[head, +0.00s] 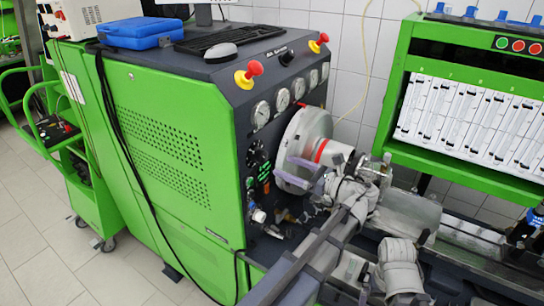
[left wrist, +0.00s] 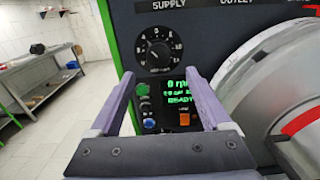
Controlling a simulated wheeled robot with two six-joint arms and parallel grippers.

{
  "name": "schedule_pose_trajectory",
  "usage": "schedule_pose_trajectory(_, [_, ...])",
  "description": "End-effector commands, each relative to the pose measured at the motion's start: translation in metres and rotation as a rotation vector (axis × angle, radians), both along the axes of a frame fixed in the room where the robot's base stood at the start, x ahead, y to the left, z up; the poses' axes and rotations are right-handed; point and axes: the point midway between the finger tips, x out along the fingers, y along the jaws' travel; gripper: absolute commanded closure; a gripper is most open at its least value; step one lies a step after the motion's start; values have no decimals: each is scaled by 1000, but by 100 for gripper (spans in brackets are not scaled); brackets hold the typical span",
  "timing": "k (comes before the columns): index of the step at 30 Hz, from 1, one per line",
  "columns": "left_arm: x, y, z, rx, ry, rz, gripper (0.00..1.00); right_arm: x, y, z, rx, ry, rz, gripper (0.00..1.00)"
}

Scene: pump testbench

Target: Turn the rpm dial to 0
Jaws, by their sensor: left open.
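The rpm dial (left wrist: 158,52) is a round black knob with a white scale around it, on the dark control panel. I cannot read its setting surely. Just below it, a small display (left wrist: 180,88) shows green text, with a 0 on the top line and READY at the bottom. My left gripper (left wrist: 159,74) is open and empty. Its two purple fingers point at the panel, with tips below the dial, left and right of it; contact cannot be told. In the head view my left gripper (head: 282,170) is beside the panel; the dial is small there. My right gripper is not clearly visible.
A large grey disc (head: 303,140) with a red mark stands right beside the left gripper. Green and blue buttons (left wrist: 147,106) and an orange switch (left wrist: 185,117) sit under the dial. Gauges (head: 261,115) and red knobs (head: 255,68) line the top of the green bench (head: 165,125).

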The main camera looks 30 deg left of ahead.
Motion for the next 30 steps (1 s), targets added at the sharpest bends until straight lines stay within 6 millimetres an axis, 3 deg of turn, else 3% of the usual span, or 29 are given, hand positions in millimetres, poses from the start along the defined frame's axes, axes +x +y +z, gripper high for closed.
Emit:
schedule_pose_trajectory(15, [4, 65, 0, 0, 0, 3, 18, 0, 0, 0, 0, 0, 0, 0])
schedule_pose_trajectory(21, [6, 77, 0, 0, 0, 1, 18, 0, 0, 0, 0, 0, 0, 0])
schedule_pose_trajectory(30, [6, 78, 0, 0, 0, 0, 21, 0, 0, 0, 0, 0, 0, 0])
